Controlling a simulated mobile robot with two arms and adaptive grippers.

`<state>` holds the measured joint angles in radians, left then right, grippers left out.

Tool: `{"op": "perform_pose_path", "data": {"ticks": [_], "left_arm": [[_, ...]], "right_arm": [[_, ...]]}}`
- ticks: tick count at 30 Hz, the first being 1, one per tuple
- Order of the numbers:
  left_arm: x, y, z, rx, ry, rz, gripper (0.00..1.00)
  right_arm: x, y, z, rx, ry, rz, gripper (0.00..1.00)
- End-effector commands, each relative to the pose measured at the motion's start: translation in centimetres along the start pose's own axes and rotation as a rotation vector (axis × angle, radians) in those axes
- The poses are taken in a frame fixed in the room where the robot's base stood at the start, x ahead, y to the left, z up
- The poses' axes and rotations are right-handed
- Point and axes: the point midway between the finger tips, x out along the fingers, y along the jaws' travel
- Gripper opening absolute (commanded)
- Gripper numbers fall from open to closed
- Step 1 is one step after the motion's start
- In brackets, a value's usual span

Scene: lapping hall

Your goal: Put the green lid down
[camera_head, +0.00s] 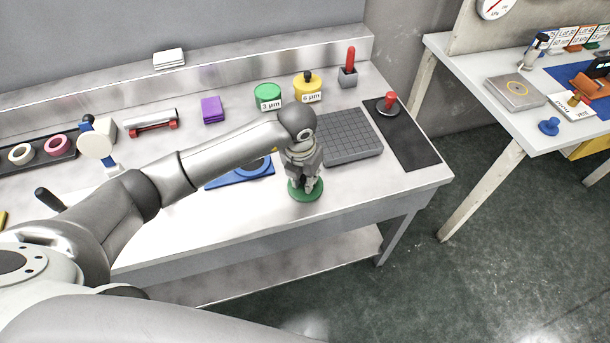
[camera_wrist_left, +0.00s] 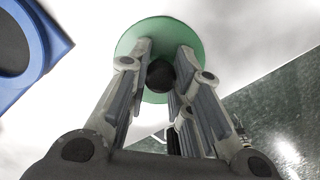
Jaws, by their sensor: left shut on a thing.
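The green lid (camera_head: 305,194) is a round disc with a dark knob, at the front of the steel bench, right of the blue mat. In the left wrist view the lid (camera_wrist_left: 133,43) lies beyond the fingertips, with its black knob between the fingers. My left gripper (camera_head: 306,181) points down and is shut on that knob; it also shows in the left wrist view (camera_wrist_left: 161,72). I cannot tell whether the lid touches the bench top. A green jar (camera_head: 268,97) labelled 3 µm stands open-looking at the back. My right gripper is not in view.
A grey grooved plate (camera_head: 347,139) is just behind and right of the lid. A blue mat (camera_head: 228,180) lies left. A yellow jar (camera_head: 308,90) with a black knob and a dark mat (camera_head: 413,146) with a red-handled piece are farther off. The bench's front edge is close.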

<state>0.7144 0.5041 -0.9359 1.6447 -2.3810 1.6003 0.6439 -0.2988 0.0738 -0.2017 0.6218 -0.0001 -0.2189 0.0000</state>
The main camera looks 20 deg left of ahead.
Motion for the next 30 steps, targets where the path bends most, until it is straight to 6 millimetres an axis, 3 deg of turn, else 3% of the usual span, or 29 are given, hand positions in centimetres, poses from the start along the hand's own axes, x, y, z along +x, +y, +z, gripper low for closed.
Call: {"op": "perform_pose_path", "data": {"ticks": [4, 5, 10, 23, 30], "left_arm": [[0.4, 0.0, -0.1, 0.000, 0.000, 0.000, 0.00], [0.4, 0.0, 0.0, 0.000, 0.000, 0.000, 0.22], [0.3, 0.0, -0.1, 0.000, 0.001, 0.000, 0.42], [-0.6, 0.0, 0.1, 0.001, -0.002, -0.001, 0.42], [-5.3, 0.0, 0.2, 0.001, -0.006, -0.001, 0.42]], "right_arm": [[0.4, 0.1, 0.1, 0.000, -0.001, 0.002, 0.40], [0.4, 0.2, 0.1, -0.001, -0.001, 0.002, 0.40], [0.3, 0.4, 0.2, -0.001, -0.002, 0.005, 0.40], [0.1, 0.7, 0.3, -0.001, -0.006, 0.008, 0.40], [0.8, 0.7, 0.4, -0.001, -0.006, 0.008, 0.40]]}}
